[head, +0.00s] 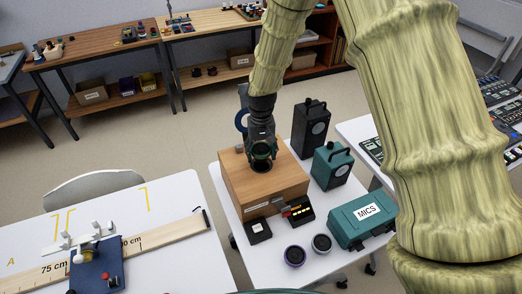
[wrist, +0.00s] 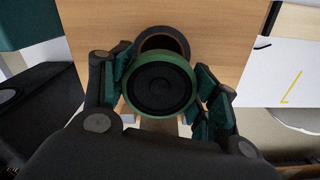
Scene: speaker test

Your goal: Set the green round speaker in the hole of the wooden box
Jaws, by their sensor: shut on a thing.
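The green round speaker (wrist: 160,92) has a green rim and a dark cone, and sits between the two fingers of my gripper (wrist: 160,95) in the wrist view. My gripper is shut on it. The wooden box (head: 240,185) stands on a white table. Its round dark hole (wrist: 165,41) shows partly behind the speaker, offset toward the top of the wrist view; the speaker covers the rest. In the head view my gripper (head: 262,150) is over the box top, near the hole (head: 262,166). The exact gap between speaker and box cannot be told.
Around the box on the white table (head: 262,262) are a black speaker cabinet (head: 311,128), a teal one (head: 331,165), a teal MICS case (head: 362,217), two small round speakers (head: 295,255) (head: 321,243), a small black box (head: 257,230) and a meter-like device (head: 298,211).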

